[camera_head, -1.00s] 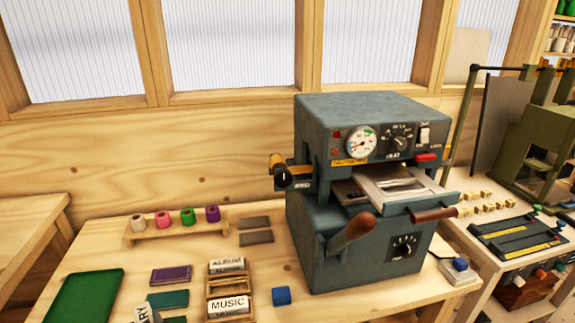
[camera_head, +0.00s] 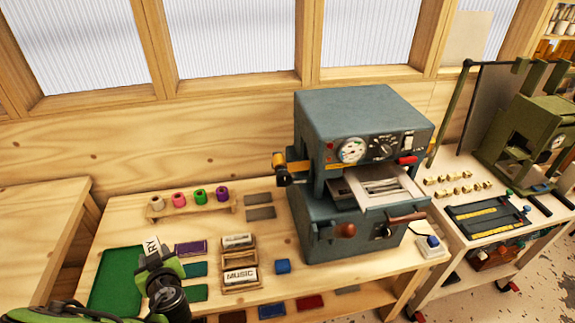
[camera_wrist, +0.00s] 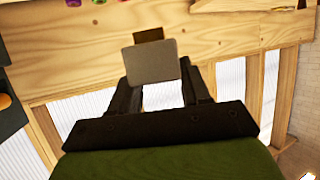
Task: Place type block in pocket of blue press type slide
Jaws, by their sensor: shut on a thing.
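My gripper (camera_head: 155,263) is at the lower left in the head view, shut on a type block (camera_head: 152,245) with a white face; the letters "RY" show. In the wrist view the block (camera_wrist: 150,62) is a plain grey plate between the two dark fingers. The blue-grey press (camera_head: 345,130) stands right of centre on the bench, well apart from my gripper. Its pale metal slide (camera_head: 352,192) sticks out at the front, with a recessed middle (camera_head: 385,185). Whether anything lies in the recess is unclear.
The wooden rack (camera_head: 240,265) holds type blocks marked "MUSIC" and another. A green mat (camera_head: 118,275), coloured foil rolls (camera_head: 200,195) and flat plates (camera_head: 190,248) lie around. A brown-handled lever (camera_head: 408,216) juts from the press front.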

